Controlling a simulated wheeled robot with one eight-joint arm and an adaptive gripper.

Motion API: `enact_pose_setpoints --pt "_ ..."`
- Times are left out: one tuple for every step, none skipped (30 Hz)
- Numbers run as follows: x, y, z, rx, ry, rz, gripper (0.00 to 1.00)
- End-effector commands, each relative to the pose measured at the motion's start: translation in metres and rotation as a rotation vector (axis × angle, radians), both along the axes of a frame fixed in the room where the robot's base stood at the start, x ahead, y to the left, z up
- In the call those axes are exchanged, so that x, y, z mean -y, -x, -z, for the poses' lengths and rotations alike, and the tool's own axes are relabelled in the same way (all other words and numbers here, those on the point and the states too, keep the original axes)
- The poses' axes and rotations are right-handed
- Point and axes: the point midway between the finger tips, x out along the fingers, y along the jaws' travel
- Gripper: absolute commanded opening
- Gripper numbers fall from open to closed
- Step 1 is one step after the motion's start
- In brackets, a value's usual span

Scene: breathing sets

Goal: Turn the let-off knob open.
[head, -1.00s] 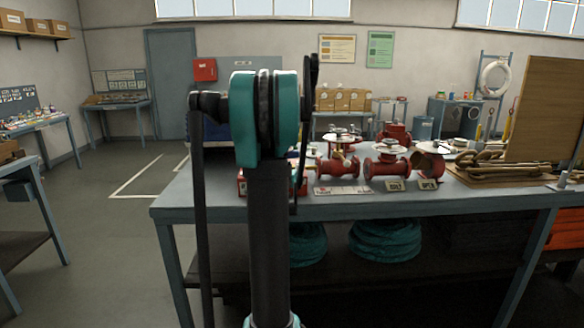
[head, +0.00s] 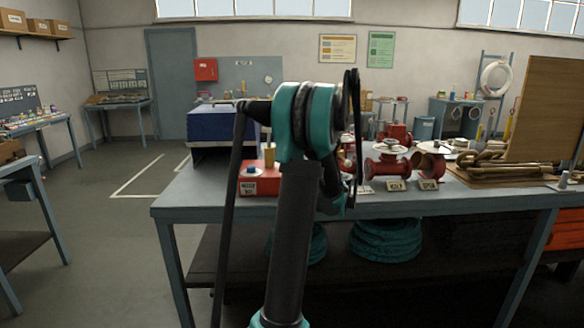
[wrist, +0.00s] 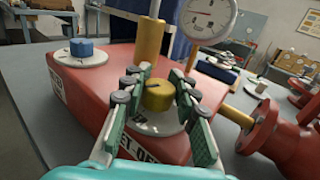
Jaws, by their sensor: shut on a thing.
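The let-off knob (wrist: 158,95) is a small brass-yellow knob with a dark pointer line on top. It sits on a pale round dial (wrist: 165,125) on the sloping top of a red box (wrist: 85,100), whose front label reads in part "ET OFF". My gripper (wrist: 160,93) has its green-padded fingers on either side of the knob and is shut on it. In the head view, the red box (head: 262,186) stands at the bench's left end. My gripper and the let-off knob are hidden there behind my arm.
A blue knob (wrist: 80,48) on its own dial is on the same box. A brass post (wrist: 150,40) and a pressure gauge (wrist: 208,18) rise close behind. A red valve body (wrist: 285,130) stands to the right. A blue case (head: 222,125) is behind the box.

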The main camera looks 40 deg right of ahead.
Motion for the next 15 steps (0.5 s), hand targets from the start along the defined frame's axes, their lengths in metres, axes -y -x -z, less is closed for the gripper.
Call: enact_pose_setpoints --pt "0.0025 0.0003 0.0003 0.000 0.000 -0.031 0.00" --pt "0.0024 0.0003 0.0004 0.000 0.000 -0.052 0.00" --pt "0.0021 0.0004 0.0004 0.000 0.000 -0.078 0.00" --pt "0.0019 0.0003 0.0002 0.000 0.000 -0.097 0.00" --pt "0.0019 0.0000 0.0002 0.000 0.000 -0.114 0.00" --pt "0.0016 -0.0001 0.0003 0.000 0.000 -0.136 0.00" --pt "0.0012 -0.0001 0.0003 0.000 0.000 -0.152 0.00" --pt "0.0010 -0.0001 0.0003 0.000 0.000 -0.165 0.00" --pt "0.0006 0.0000 0.0003 0.000 0.000 -0.182 0.00" --pt "0.0007 -0.0001 0.0003 0.000 0.000 -0.192 0.00" --pt "0.0006 -0.0002 0.0003 0.000 0.000 -0.203 0.00" --pt "0.0006 -0.0002 0.0003 0.000 0.000 -0.215 0.00" --pt "0.0006 -0.0002 0.0002 0.000 0.000 -0.222 0.00" --pt "0.0004 0.0000 0.0001 0.000 0.000 -0.229 0.00" --pt "0.0001 0.0000 0.0001 0.000 0.000 -0.237 0.00"
